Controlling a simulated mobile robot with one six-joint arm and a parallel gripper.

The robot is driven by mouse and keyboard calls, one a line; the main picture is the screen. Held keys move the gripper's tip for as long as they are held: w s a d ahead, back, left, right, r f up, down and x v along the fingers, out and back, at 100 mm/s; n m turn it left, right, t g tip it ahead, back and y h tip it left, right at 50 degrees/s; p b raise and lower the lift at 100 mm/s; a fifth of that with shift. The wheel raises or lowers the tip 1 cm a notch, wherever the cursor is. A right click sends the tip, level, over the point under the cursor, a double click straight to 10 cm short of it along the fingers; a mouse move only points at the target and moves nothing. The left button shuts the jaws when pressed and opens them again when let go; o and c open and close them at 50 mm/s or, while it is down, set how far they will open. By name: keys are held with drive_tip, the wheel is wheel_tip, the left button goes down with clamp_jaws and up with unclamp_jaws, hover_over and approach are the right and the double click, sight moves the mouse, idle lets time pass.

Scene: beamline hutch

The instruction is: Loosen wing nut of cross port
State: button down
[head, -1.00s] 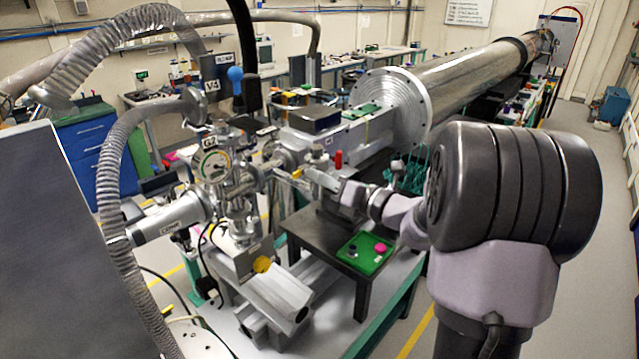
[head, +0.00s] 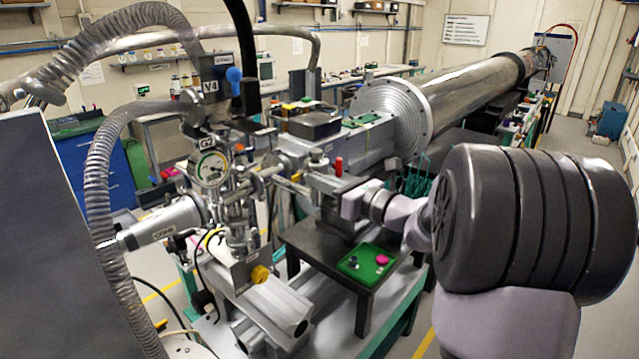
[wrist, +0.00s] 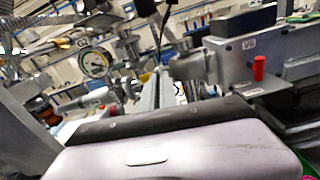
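The metal vacuum cross (head: 238,198) stands left of centre in the head view, with a round gauge (head: 212,168) labelled G2 on it. The gauge also shows at the left in the wrist view (wrist: 95,63). I cannot make out the wing nut among the small clamps and fittings around the cross. My gripper (head: 285,182) points left toward the right side of the cross. In the head view its tips overlap the fittings, so I cannot tell whether they touch. The finger gap is too blurred to read.
A black stand (head: 325,245) under my wrist carries a green tray (head: 366,262) with small pink and dark parts. A ribbed hose (head: 97,190) hangs at the left.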

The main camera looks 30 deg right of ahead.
drive_tip(key=c, duration=2.1)
unclamp_jaws()
drive_tip(key=shift+r, duration=0.1)
drive_tip(key=o, duration=0.5)
drive_tip(key=shift+c, duration=0.2)
